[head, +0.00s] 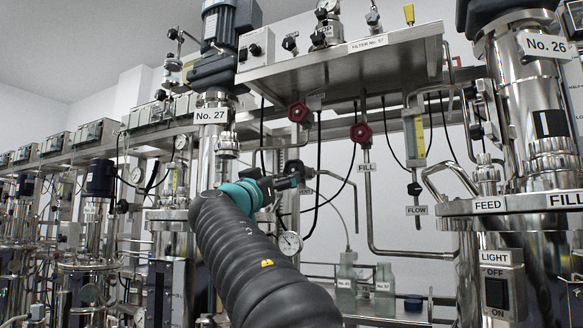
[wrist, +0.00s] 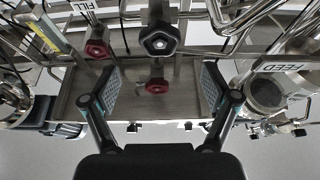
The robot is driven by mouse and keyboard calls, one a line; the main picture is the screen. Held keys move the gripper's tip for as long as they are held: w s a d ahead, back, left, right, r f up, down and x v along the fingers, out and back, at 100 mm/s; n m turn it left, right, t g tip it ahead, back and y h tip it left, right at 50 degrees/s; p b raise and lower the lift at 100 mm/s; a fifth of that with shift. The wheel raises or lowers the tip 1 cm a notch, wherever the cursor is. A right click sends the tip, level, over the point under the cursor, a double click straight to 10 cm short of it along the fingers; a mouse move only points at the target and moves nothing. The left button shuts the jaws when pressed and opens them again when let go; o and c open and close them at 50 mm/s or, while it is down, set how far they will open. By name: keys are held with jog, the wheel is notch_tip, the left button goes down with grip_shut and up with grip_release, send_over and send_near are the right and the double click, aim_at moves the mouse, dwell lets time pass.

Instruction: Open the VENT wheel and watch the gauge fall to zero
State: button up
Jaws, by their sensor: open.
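In the head view one red handwheel (head: 298,112) sits above my gripper (head: 292,178). Another red handwheel (head: 361,132) is to its right, above a FILL label (head: 365,168). In the wrist view my gripper (wrist: 157,92) is open and empty, its fingers wide apart. A red wheel (wrist: 157,86) shows between the fingers, beyond them. A black hexagonal wheel (wrist: 160,40) shows above it. A round dial gauge (head: 289,243) hangs below my gripper; its reading is too small to tell.
A steel shelf (head: 340,54) overhangs the wheels. Pipes and black hoses run close around my gripper. The No. 26 vessel (head: 545,110) stands at right, the No. 27 column (head: 209,150) at left. Bottles (head: 384,280) stand on a low rack.

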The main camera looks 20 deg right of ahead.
aim_at(293, 171)
jog(key=p+x, duration=0.3)
jog(key=x, duration=0.5)
jog(key=shift+w+d, duration=0.1)
jog(key=shift+d, duration=0.1)
jog(key=shift+c, duration=0.2)
jog(key=c, duration=1.1)
